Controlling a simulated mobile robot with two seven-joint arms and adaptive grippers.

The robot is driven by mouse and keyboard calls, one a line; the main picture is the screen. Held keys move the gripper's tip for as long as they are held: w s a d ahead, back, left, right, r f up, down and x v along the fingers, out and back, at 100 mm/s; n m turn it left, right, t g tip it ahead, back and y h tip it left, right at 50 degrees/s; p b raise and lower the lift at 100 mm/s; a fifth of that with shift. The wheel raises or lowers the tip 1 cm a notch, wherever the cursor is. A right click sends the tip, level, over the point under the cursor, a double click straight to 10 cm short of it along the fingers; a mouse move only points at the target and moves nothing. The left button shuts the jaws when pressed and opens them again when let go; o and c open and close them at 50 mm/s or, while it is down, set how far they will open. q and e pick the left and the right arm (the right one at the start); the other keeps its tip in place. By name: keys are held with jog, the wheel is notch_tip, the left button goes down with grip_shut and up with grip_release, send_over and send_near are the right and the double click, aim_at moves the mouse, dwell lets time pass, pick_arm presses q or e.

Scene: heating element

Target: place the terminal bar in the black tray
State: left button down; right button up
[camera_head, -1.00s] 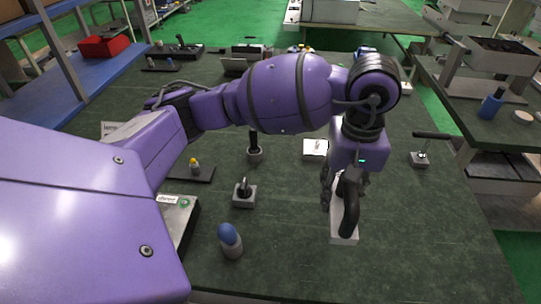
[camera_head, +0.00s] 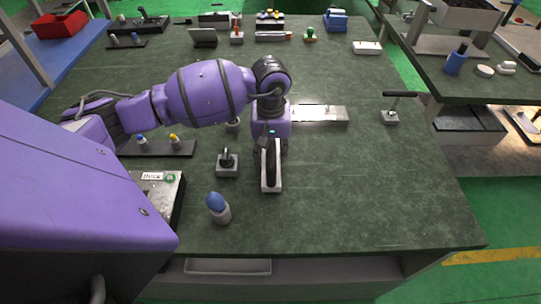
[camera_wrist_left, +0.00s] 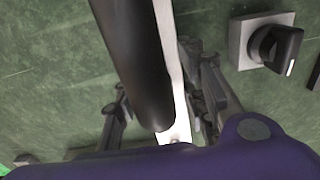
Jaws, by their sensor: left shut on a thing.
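A pale bar with a thick black handle (camera_head: 271,168), which I take for the terminal bar, is held by my left gripper (camera_head: 272,150). In the left wrist view the black handle (camera_wrist_left: 130,65) and the pale bar (camera_wrist_left: 172,50) lie between the fingers (camera_wrist_left: 160,115). My left gripper is shut on it; the fingers are mostly hidden in the head view. Whether the bar clears the table is hard to tell. A flat dark tray (camera_head: 183,151) with blue- and yellow-topped pegs lies left of it; I cannot tell if it is the task's black tray. My right gripper is out of view.
A black knob on a square plate (camera_head: 228,163) stands just left of the bar, also in the left wrist view (camera_wrist_left: 270,42). A blue-topped peg (camera_head: 218,207) is nearer. A long silver plate (camera_head: 320,114) lies behind.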

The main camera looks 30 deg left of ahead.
pick_arm(q)
jog(key=shift+f, duration=0.75)
jog(key=shift+f, duration=0.1)
jog(key=c, duration=1.5)
grip_release()
jog(key=shift+f, duration=0.15)
jog(key=o, duration=0.4)
